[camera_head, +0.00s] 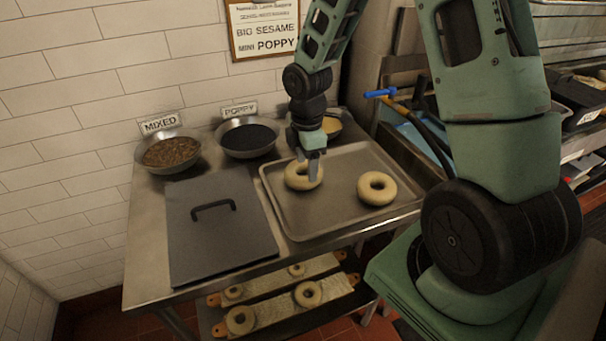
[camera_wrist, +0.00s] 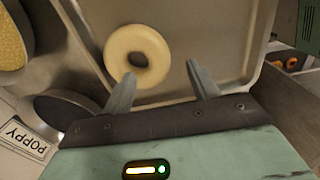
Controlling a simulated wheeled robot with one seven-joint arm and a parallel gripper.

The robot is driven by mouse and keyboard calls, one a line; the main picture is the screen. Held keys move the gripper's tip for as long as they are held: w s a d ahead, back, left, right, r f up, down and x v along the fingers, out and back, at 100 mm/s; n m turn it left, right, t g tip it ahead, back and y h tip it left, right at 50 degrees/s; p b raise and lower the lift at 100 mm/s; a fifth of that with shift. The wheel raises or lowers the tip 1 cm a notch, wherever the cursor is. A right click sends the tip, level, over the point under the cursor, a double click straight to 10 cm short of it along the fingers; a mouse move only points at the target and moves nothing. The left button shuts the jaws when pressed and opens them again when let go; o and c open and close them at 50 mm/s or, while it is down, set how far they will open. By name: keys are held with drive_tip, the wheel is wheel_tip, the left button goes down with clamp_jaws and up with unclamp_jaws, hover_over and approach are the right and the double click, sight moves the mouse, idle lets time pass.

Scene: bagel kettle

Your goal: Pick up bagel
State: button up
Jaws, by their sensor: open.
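A pale ring-shaped bagel (camera_head: 296,176) lies on the metal tray (camera_head: 300,226), near its upper left. A second bagel (camera_head: 377,188) lies on the same tray to the right. My gripper (camera_head: 314,172) is over the right part of the left bagel in the head view and covers some of it. In the wrist view, my gripper (camera_wrist: 160,88) is open, its two fingers apart. One bagel (camera_wrist: 138,45) shows there beyond the fingertips, with the left fingertip close to its edge. I cannot tell whether they touch. Nothing is between the fingers.
A bowl of mixed topping (camera_head: 171,152) and a bowl of poppy seeds (camera_head: 249,138) stand at the back, with a partly hidden yellow-filled bowl (camera_head: 332,124). A grey lid with a handle (camera_head: 218,228) lies left of the tray. Several bagels sit on boards (camera_head: 275,308) below.

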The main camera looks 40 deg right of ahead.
drive_tip(key=f, duration=0.4)
drive_tip(key=shift+d+f, duration=0.2)
drive_tip(key=shift+f, duration=0.05)
drive_tip(key=c, duration=1.1)
drive_tip(key=shift+o, duration=0.2)
drive_tip(key=shift+r, duration=0.1)
wheel_tip(320, 180, up, 10)
